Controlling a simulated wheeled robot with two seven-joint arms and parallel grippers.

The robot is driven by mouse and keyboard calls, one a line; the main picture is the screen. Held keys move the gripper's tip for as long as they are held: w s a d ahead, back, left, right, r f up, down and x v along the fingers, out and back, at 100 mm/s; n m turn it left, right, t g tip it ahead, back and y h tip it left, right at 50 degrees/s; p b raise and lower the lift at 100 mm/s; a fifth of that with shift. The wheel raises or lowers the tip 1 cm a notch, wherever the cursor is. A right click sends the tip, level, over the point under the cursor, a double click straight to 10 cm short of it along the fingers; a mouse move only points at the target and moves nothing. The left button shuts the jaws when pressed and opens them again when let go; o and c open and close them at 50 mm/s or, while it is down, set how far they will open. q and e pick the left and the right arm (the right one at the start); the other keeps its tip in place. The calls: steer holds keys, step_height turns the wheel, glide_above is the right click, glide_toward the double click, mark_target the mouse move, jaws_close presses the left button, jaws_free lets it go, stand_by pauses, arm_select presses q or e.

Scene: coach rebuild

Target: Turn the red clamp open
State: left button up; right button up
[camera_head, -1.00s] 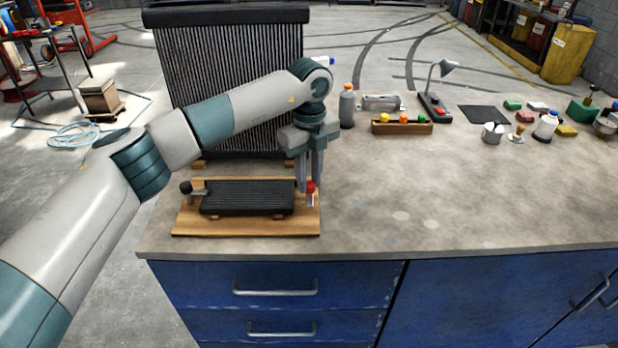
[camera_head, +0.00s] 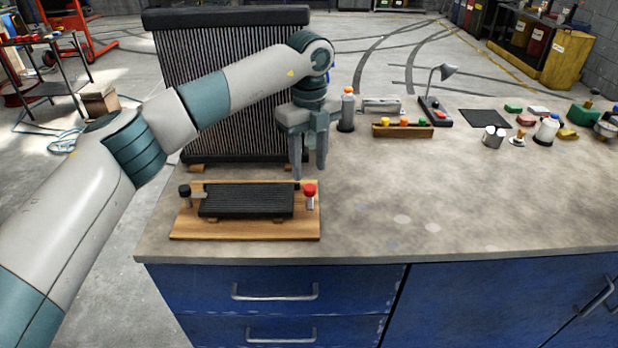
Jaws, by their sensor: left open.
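The red clamp (camera_head: 310,194) stands at the right end of a wooden board (camera_head: 245,233) on the bench. Its red knob sits on a pale upright post. A black ribbed block (camera_head: 245,201) lies in the middle of the board. A black-knobbed clamp (camera_head: 185,194) stands at the left end, with its lever reaching toward the block. My left gripper (camera_head: 309,172) is open and empty, pointing down, above and slightly behind the red clamp and apart from it. My right gripper is not in view.
A tall finned radiator (camera_head: 230,80) stands behind the board. A grey bottle (camera_head: 347,110) and a wooden tray with coloured knobs (camera_head: 402,131) are to the right. A lamp (camera_head: 440,85) stands farther back. The bench's right front is clear.

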arm_select(q)
step_height(320, 180, up, 7)
steer(key=b, duration=0.2)
step_height(320, 180, up, 6)
steer(key=f, duration=0.1)
glide_above(309, 186)
steer(key=shift+r, duration=0.25)
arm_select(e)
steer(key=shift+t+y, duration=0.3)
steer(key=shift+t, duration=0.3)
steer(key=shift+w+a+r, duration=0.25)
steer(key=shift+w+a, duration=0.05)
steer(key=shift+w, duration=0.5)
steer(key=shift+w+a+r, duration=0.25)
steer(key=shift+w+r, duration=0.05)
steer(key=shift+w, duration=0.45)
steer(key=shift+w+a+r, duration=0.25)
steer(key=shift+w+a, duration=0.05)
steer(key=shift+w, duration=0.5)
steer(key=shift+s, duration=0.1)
